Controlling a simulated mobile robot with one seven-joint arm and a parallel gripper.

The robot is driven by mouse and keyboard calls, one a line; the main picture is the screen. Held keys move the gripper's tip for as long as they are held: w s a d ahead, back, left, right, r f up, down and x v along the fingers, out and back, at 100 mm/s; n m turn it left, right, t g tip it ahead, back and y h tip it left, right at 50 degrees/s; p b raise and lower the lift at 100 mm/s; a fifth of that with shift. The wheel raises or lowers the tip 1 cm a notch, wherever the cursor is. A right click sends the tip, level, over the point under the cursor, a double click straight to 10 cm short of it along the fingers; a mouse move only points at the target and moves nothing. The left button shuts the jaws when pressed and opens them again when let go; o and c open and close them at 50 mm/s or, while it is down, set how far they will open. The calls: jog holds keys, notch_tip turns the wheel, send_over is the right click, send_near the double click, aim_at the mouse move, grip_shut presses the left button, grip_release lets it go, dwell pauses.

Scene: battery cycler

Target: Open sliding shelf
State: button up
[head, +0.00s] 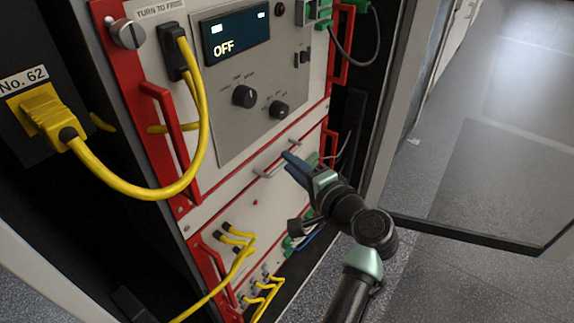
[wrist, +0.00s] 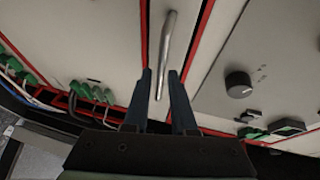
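The sliding shelf front (head: 252,184) is a narrow pale panel with red edging, below the cycler unit whose display reads OFF. It looks closed, flush with the rack. Its handle (head: 276,160) is a slim metal bar, which also shows in the wrist view (wrist: 166,52). My gripper (head: 289,163) is at the right end of this handle. In the wrist view the two dark fingers (wrist: 160,80) are apart, with the near end of the bar between their tips. I cannot tell whether either finger touches it.
Yellow cables (head: 195,130) hang at the left and lower front of the rack. Red side handles (head: 162,128) stick out from the unit. A glass door (head: 490,185) stands open at the right. Green connectors (wrist: 92,92) and cables lie near my gripper.

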jog(key=shift+x, duration=1.15)
grip_shut()
jog(key=shift+d, duration=0.1)
dwell(0.5)
